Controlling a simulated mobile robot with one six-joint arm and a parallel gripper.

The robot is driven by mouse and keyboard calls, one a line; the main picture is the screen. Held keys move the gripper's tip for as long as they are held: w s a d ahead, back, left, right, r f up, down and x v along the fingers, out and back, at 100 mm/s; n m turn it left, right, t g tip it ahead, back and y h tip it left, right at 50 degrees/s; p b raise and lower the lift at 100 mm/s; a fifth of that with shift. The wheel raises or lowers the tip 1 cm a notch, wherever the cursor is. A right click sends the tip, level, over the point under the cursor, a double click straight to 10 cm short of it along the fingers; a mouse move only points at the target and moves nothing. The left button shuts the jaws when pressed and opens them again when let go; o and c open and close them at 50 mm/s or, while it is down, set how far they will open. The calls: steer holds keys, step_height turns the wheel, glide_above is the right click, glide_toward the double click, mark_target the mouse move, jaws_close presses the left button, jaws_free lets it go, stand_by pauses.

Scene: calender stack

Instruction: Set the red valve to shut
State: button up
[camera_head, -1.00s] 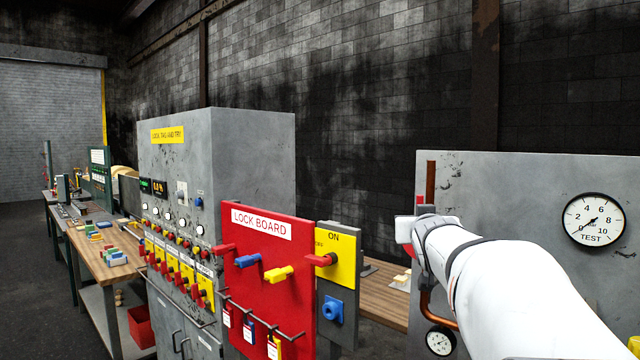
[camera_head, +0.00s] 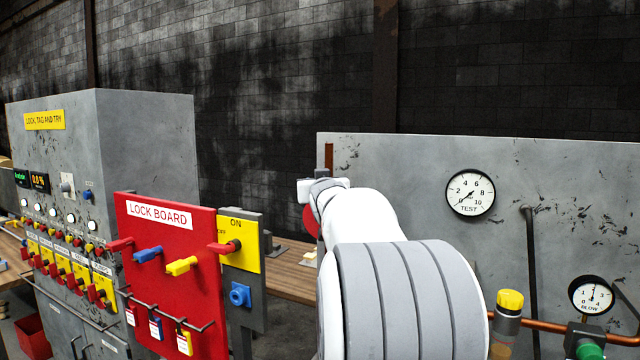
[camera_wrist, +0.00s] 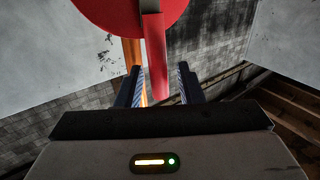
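The red valve shows in the wrist view as a red disc (camera_wrist: 125,12) with a red bar-like handle (camera_wrist: 156,65) hanging down from it. In the head view a red round part (camera_head: 310,221) shows at the left edge of the grey test panel, partly hidden by my arm. My gripper (camera_wrist: 158,72) is open, with one dark finger on each side of the red handle's lower part. Gaps show between fingers and handle, and I cannot tell how deep the handle sits between them. In the head view my arm hides the fingers.
The grey panel (camera_head: 420,160) carries a TEST gauge (camera_head: 470,193), a BLOW gauge (camera_head: 591,295) and a copper pipe (camera_head: 545,325). The red lock board (camera_head: 165,240) and a yellow ON switch plate (camera_head: 240,258) stand left of my arm. A wooden bench (camera_head: 290,285) lies behind.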

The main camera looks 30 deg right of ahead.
steer(key=shift+c, duration=0.3)
jaws_close()
steer(key=shift+a+f, duration=0.1)
